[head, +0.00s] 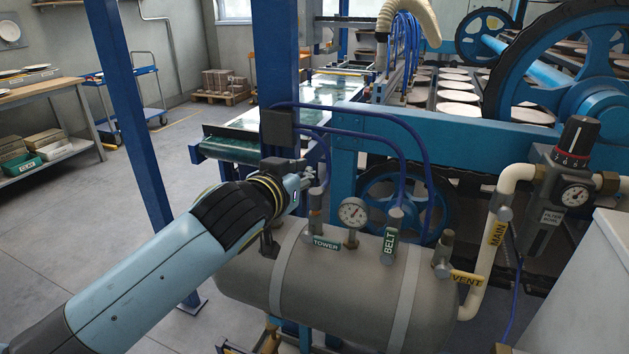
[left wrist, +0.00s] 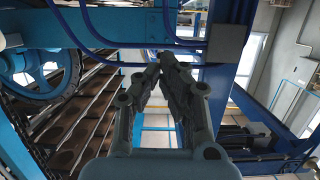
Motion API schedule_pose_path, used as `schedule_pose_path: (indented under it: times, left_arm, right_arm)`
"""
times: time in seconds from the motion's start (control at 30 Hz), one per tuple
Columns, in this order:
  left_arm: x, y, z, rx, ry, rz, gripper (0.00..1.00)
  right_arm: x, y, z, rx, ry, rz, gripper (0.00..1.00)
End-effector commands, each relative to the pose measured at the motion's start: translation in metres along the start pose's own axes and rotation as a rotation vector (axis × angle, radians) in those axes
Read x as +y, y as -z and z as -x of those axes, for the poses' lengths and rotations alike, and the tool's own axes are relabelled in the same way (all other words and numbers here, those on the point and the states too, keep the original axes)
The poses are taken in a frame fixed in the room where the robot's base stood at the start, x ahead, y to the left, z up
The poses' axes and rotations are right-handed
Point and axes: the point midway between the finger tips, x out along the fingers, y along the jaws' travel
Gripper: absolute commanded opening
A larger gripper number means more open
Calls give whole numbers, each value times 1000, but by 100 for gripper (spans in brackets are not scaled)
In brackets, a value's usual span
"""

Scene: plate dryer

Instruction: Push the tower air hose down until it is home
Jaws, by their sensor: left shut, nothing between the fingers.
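The air tank (head: 340,285) carries a TOWER label (head: 326,244) below an upright fitting (head: 316,205). The blue tower hose (head: 327,160) comes down to this fitting from the dark box on the post. Its lower end is partly hidden by my gripper, and I cannot tell how deep it sits. My left gripper (head: 300,183) is shut and empty, just left of and close to the top of the fitting. I cannot tell whether it touches. In the left wrist view its fingers (left wrist: 164,62) meet at the tips, with blue hoses (left wrist: 88,48) beyond. My right gripper is not in view.
A pressure gauge (head: 352,213), the BELT fitting (head: 394,218) with its hose, and the VENT valve (head: 444,250) stand along the tank top. A dark box (head: 278,127) is on the blue post (head: 276,60). A filter regulator (head: 565,180) is at right. Open floor lies left.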

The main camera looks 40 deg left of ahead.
Motion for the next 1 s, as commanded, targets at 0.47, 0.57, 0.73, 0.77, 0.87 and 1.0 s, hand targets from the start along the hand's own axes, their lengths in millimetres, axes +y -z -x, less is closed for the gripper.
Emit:
schedule_pose_path:
  times: [0.47, 0.57, 0.73, 0.77, 0.87, 1.0]
  left_arm:
    - [0, -27, -72, -3, 1, -1, 0]
    - [0, -34, -74, -1, 1, 1, 0]
    - [0, -38, -75, 0, 0, 1, 0]
    - [0, -38, -75, 0, 0, 1, 0]
    - [0, -38, -75, 0, 0, 1, 0]
    - [0, -39, -75, 0, 0, 1, 0]
  right_arm:
    - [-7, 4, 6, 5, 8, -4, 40]
    - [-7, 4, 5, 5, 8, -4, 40]
    - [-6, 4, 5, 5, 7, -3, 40]
    - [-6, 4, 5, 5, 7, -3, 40]
    - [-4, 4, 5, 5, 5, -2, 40]
    - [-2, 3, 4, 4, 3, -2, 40]
